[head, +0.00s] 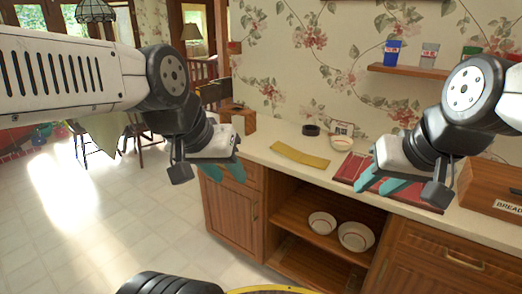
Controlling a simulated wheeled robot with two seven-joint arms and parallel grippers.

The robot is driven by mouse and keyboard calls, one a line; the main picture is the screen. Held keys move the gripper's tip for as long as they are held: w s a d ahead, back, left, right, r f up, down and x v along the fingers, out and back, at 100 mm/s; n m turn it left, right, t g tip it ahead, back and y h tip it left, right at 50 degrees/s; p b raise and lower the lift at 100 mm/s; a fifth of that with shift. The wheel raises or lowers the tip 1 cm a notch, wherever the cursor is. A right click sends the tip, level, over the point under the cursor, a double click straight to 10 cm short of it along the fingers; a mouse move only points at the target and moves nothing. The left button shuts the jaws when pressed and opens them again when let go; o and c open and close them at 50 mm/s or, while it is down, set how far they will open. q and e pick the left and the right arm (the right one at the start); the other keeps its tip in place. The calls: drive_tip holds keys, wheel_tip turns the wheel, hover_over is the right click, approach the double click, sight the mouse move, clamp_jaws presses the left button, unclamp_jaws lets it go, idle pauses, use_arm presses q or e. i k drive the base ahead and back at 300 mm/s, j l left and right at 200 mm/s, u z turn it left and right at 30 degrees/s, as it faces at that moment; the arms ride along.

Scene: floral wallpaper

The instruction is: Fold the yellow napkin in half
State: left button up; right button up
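The yellow napkin (300,155) lies flat on the light countertop as a narrow strip, near the counter's left part. Whether it has any fold cannot be told from here. My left gripper (224,171) is to the left of the napkin, in front of the counter's left end, with its teal fingers apart and nothing between them. My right gripper (380,184) is to the right of the napkin, in front of the red mat, with its teal fingers apart and empty. Neither gripper touches the napkin.
On the counter are a red mat (352,166), a small bowl (341,143), a dark round object (311,130), a wooden block (243,117) and a bread box (490,190). Two bowls stand in the open cabinet below. A wall shelf (410,71) holds cups.

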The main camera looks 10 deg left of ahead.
sight(283, 148)
drive_tip(key=i+j+u, duration=0.1)
drive_tip(key=i+j, duration=0.15)
drive_tip(key=i, duration=0.35)
drive_tip(key=i+j, duration=0.2)
drive_tip(key=i, duration=0.4)
drive_tip(key=i+j+u, duration=0.15)
drive_tip(key=i, duration=0.45)
